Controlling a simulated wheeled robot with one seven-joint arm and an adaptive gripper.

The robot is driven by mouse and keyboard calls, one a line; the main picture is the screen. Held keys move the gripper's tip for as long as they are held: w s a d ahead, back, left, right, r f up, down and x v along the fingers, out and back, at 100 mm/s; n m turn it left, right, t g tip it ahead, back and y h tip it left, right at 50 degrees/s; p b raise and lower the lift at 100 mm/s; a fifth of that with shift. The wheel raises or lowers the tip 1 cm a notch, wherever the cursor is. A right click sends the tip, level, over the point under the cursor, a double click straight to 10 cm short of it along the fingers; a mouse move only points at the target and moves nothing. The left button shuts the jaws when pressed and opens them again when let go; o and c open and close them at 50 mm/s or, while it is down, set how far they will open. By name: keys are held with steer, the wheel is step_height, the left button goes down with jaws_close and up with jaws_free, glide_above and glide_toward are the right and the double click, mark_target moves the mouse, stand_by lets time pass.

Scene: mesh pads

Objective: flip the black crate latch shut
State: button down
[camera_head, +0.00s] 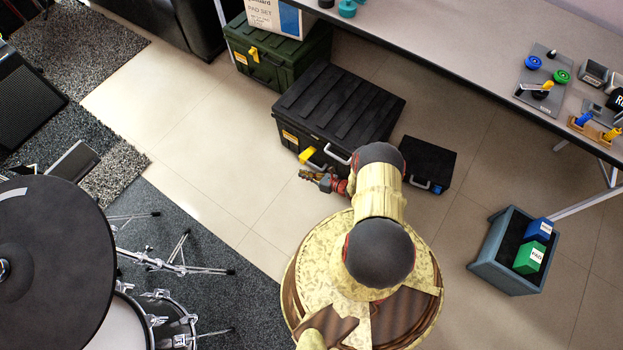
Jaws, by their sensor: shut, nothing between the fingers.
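The large black crate (340,104) stands on the tiled floor below the table, with its lid down. A yellow latch (307,154) shows on its front face, left of a grey handle (337,156); it seems to stick outward, but it is too small to tell its exact angle. My gripper (304,174) is shut and empty, just in front of and below the yellow latch. A small gap seems to lie between them, though contact cannot be ruled out. My arm covers the crate's lower right front corner.
A smaller black case (427,164) stands just right of my arm. A green crate (278,52) with a yellow latch stands behind left. A grey bin (489,262) with blue and green boxes is at right. Drums (50,260) are at left. The floor between is clear.

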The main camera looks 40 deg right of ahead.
mark_target(307, 156)
steer(key=shift+w+d+r, duration=0.1)
steer(key=shift+d+r, duration=0.25)
steer(key=shift+r, duration=0.55)
steer(key=shift+w+d+r, duration=0.1)
steer(key=shift+d+r, duration=0.2)
steer(key=shift+r, duration=0.55)
steer(key=shift+r, duration=0.1)
